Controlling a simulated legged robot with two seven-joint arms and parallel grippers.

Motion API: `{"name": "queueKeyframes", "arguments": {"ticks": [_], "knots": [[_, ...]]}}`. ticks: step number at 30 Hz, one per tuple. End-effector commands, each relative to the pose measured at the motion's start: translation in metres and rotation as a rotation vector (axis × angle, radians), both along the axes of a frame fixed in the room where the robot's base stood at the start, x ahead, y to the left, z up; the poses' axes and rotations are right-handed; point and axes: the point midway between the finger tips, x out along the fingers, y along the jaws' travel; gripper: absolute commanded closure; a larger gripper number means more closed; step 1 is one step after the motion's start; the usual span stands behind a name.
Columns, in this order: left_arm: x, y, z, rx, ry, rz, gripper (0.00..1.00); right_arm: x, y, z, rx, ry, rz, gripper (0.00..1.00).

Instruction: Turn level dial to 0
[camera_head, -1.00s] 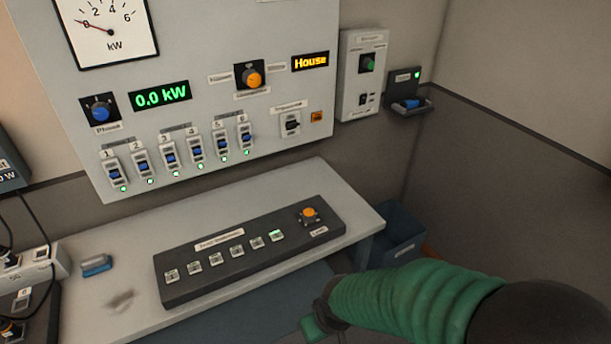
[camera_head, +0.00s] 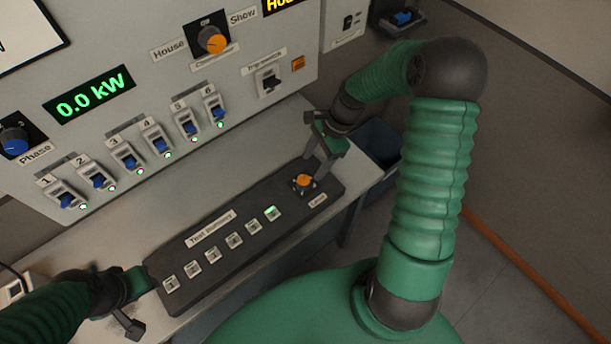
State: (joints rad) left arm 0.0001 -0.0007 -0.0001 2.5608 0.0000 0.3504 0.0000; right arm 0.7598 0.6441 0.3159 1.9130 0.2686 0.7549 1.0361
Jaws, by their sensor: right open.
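The level dial (camera_head: 304,181) is an orange knob on a dark square at the right end of the test dimmers panel (camera_head: 238,262). Its label lies just below it, and its pointer is too small to read. My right gripper (camera_head: 315,167) is open just above and behind the dial, fingers pointing down towards it. One fingertip is close to the knob's right side; I cannot tell whether it touches. My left gripper (camera_head: 143,304) is at the lower left, beside the panel's left end, with its fingers apart and nothing seen between them.
The upright board behind has several blue faders (camera_head: 129,162), a green 0.0 kW display (camera_head: 88,95), a blue phase dial (camera_head: 14,140) and an orange House/Show knob (camera_head: 213,40). A dark bin (camera_head: 378,150) stands right of the desk (camera_head: 355,185). The panel has several buttons, one lit green.

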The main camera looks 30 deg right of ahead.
Motion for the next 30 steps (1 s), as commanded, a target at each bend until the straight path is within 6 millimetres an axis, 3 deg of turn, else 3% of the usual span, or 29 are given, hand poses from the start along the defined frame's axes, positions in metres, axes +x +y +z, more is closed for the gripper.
{"name": "queueKeyframes", "arguments": {"ticks": [3, 9, 20, 30], "knots": [[0.000, 0.000, 0.002, 0.000, 0.000, 0.000, 0.64, 0.003, 0.010, -0.031, 0.006, 0.006, 0.003, 0.40], [0.000, 0.000, 0.004, 0.000, -0.001, 0.000, 0.64, 0.005, 0.023, -0.066, 0.005, 0.004, 0.003, 0.40], [0.000, 0.000, 0.004, 0.000, -0.001, 0.000, 0.64, 0.006, 0.028, -0.076, -0.001, 0.000, 0.002, 0.40], [0.000, 0.000, 0.004, 0.000, -0.001, 0.000, 0.64, 0.007, 0.026, -0.076, 0.001, -0.001, 0.002, 0.82]]}}
